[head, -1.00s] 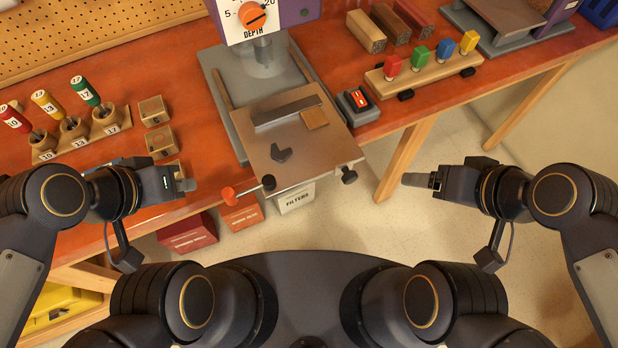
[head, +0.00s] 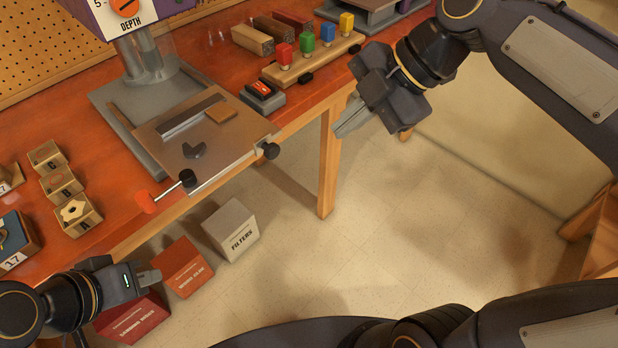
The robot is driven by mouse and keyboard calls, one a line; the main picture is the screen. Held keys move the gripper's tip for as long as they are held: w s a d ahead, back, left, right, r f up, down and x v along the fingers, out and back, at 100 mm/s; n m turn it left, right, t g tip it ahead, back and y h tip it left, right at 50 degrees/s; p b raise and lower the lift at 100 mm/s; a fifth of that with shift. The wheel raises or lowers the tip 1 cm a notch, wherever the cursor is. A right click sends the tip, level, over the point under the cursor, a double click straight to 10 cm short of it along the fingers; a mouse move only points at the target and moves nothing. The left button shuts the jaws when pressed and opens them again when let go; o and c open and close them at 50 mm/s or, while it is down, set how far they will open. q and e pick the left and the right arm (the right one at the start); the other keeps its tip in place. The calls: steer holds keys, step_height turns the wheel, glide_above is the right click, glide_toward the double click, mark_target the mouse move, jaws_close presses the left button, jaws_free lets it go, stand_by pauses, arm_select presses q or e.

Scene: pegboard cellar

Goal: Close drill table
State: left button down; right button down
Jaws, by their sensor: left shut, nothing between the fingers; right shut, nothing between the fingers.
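The drill table (head: 232,134) is a brown metal plate on the grey drill press base (head: 110,95). It sticks out past the front edge of the red workbench. A dark fence, a small wood block and a dark clamp piece lie on it. My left gripper (head: 155,277) is shut and empty, low at the left, in front of the bench.
A red switch box (head: 263,95) and a wooden rack with coloured pegs (head: 315,60) stand right of the table. Small wooden boxes (head: 70,215) sit at the left. Below are a filters box (head: 232,228) and red boxes (head: 181,266). The bench leg (head: 328,165) stands near my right gripper.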

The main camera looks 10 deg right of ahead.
mark_target(232, 120)
steer(key=w+a+f+n, duration=0.1)
steer(key=w+a+f, duration=0.3)
steer(key=a+f, duration=0.4)
steer(key=shift+w+a, duration=0.15)
steer(key=shift+w, duration=0.2)
steer(key=shift+f, duration=0.1)
steer(key=w+a+p, duration=0.1)
steer(key=w+a, duration=0.1)
steer(key=w, duration=0.1)
steer(key=w+a+p, duration=0.1)
steer(key=w+a, duration=0.2)
steer(key=w, duration=0.1)
steer(key=w+a+p, duration=0.1)
steer(key=w+a, duration=0.2)
steer(key=w, duration=0.1)
